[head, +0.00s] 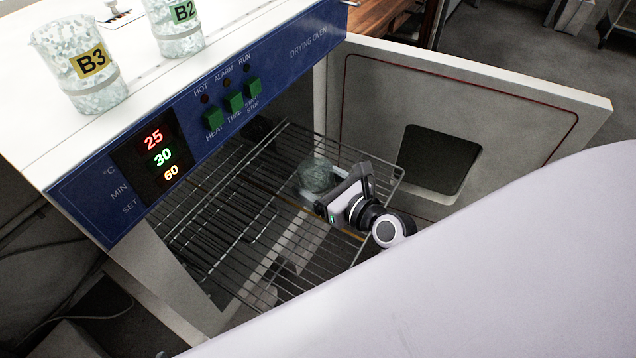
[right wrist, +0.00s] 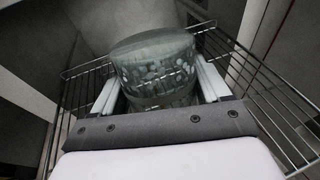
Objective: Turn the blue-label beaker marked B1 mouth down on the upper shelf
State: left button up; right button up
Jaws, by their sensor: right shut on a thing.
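A clear glass beaker (head: 317,174) is between the fingers of my right gripper (head: 330,190), over the upper wire shelf (head: 235,215) of the open oven. In the right wrist view the beaker (right wrist: 155,60) stands between the two pale fingers, with a smooth, rounded end face on top that looks like its base, so it appears mouth down. Its label does not show, so I cannot read B1. It is at or very near the wires; I cannot tell whether it touches them. My right gripper is shut on it. My left gripper is out of view.
Beakers B3 (head: 78,65) and B2 (head: 176,25), with yellow and green labels, stand on the oven top. The oven door (head: 370,95) is open at the right. The shelf left of the beaker is clear. The blue control panel (head: 200,120) overhangs the shelf's back-left side.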

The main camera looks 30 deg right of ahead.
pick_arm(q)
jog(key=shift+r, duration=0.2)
pick_arm(e)
notch_tip(320, 180, down, 3)
jog(key=shift+b, duration=1.15)
jog(key=shift+f+b, duration=0.5)
jog(key=shift+f, duration=0.05)
jog(key=shift+f+b, duration=0.35)
jog(key=shift+f, duration=0.25)
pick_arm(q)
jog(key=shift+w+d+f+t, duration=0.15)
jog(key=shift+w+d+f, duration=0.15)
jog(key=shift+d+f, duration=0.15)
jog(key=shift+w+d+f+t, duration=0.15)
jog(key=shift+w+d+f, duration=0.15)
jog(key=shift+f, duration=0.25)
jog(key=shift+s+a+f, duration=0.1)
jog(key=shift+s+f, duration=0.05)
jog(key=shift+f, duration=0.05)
pick_arm(e)
jog(key=shift+f, duration=0.1)
jog(key=shift+f+b, duration=0.25)
jog(key=shift+b, duration=0.05)
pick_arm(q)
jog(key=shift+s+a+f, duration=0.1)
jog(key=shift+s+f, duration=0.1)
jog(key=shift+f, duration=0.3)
pick_arm(e)
jog(key=o, duration=1.1)
jog(key=shift+c, duration=0.2)
